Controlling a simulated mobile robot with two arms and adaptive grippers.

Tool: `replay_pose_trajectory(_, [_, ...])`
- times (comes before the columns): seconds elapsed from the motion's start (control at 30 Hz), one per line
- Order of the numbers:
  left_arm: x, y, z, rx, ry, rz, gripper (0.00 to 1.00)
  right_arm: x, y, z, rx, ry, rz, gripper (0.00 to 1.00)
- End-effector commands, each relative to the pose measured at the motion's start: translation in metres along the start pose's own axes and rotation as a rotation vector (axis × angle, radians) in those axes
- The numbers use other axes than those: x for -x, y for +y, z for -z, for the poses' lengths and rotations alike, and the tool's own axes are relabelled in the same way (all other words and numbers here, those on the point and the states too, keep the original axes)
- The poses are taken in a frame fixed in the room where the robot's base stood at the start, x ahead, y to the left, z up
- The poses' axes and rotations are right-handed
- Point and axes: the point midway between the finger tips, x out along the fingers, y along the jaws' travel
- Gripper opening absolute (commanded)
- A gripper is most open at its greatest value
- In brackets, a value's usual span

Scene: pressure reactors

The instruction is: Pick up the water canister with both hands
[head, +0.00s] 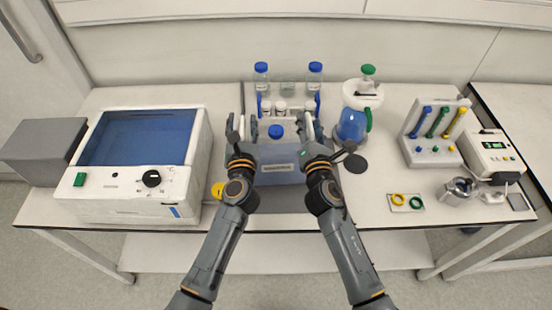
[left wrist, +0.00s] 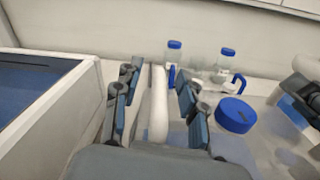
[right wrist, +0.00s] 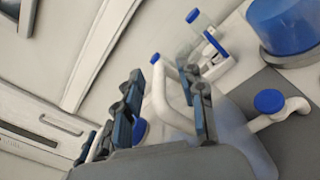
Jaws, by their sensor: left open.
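The water canister (head: 281,177) is a pale blue translucent tank with a label, a blue cap (head: 276,131) and a white handle on each side. It stands on a dark mat at the middle of the bench. My left gripper (head: 246,128) is open, with its fingers on either side of the left white handle; this handle (left wrist: 158,105) shows between them in the left wrist view. My right gripper (head: 311,130) is at the right handle; in the right wrist view its fingers stand apart around the white handle (right wrist: 172,103). My grippers partly hide both handles in the head view.
A white water bath (head: 130,208) stands close on the left. Blue-capped bottles (head: 261,78) and a rack stand behind the canister. A blue flask (head: 352,125) under a white device is near on the right. Further right are a colored tool rack (head: 436,135) and rings (head: 398,200).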

Motion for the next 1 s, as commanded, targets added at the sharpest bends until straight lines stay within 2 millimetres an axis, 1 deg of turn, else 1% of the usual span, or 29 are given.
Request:
replay_pose_trajectory(0.3, [-0.0023, 0.0002, -0.0001, 0.000, 0.000, 0.000, 0.41, -0.0020, -0.0002, 0.0000, 0.000, 0.000, 0.000, 0.39])
replay_pose_trajectory(0.33, [-0.0022, 0.0002, -0.0001, 0.000, 0.000, 0.000, 0.37, -0.0020, -0.0002, 0.0000, 0.000, 0.000, 0.000, 0.35])
replay_pose_trajectory(0.37, [-0.0022, 0.0002, -0.0001, 0.000, 0.000, 0.000, 0.31, -0.0019, -0.0002, 0.0000, 0.000, 0.000, 0.000, 0.29])
replay_pose_trajectory(0.4, [-0.0021, 0.0002, 0.0000, 0.000, 0.000, 0.000, 0.23, -0.0019, -0.0002, 0.0000, 0.000, 0.000, 0.000, 0.21])
replay_pose_trajectory(0.47, [-0.0021, 0.0002, -0.0001, 0.000, 0.000, 0.000, 0.11, -0.0018, -0.0002, 0.0000, 0.000, 0.000, 0.000, 0.09])
replay_pose_trajectory(0.5, [-0.0021, 0.0001, -0.0001, 0.000, 0.000, 0.000, 0.02, -0.0018, -0.0002, 0.0000, 0.000, 0.000, 0.000, 0.01])
replay_pose_trajectory(0.53, [-0.0020, 0.0001, -0.0001, 0.000, 0.000, 0.000, 0.00, -0.0018, -0.0003, 0.0000, 0.000, 0.000, 0.000, 0.00])
replay_pose_trajectory(0.9, [-0.0019, 0.0003, 0.0000, -0.001, 0.000, -0.001, 0.00, -0.0017, -0.0008, 0.0001, 0.000, 0.000, 0.002, 0.00])
replay_pose_trajectory(0.93, [-0.0024, 0.0006, -0.0032, -0.001, -0.005, -0.001, 0.00, -0.0023, 0.0014, -0.0024, 0.000, -0.004, -0.002, 0.00])
replay_pose_trajectory(1.0, [-0.0024, 0.0007, -0.0036, -0.001, -0.005, -0.001, 0.00, -0.0023, 0.0015, -0.0028, 0.000, -0.004, -0.002, 0.00])
